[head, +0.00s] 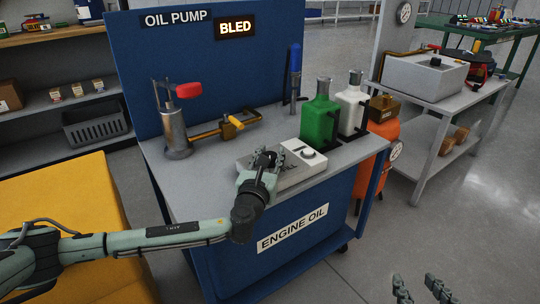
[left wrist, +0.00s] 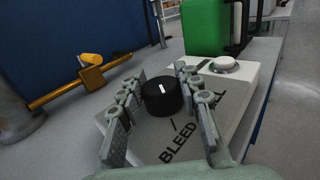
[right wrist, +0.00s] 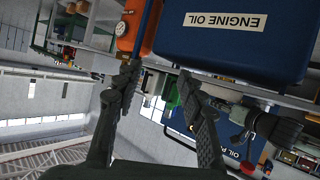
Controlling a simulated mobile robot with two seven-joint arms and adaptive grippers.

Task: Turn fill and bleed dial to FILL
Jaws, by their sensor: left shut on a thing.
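The black dial (left wrist: 162,95) sits on a light grey box (left wrist: 150,143) in the left wrist view. Its white mark points up and slightly right. BLEED is printed on the near side of the box; other lettering to the right is partly hidden by a finger. My left gripper (left wrist: 157,84) is shut on the dial, one finger on each side. In the head view my left gripper (head: 264,162) covers most of the dial. My right gripper (head: 418,289) is empty and open at the lower right, away from the bench.
The blue oil pump bench (head: 205,185) also holds a hand pump with a red handle (head: 175,125), a brass valve with a yellow lever (head: 232,121), a green can (head: 319,120) and a white can (head: 351,108). An orange tank (head: 377,150) stands at its right.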

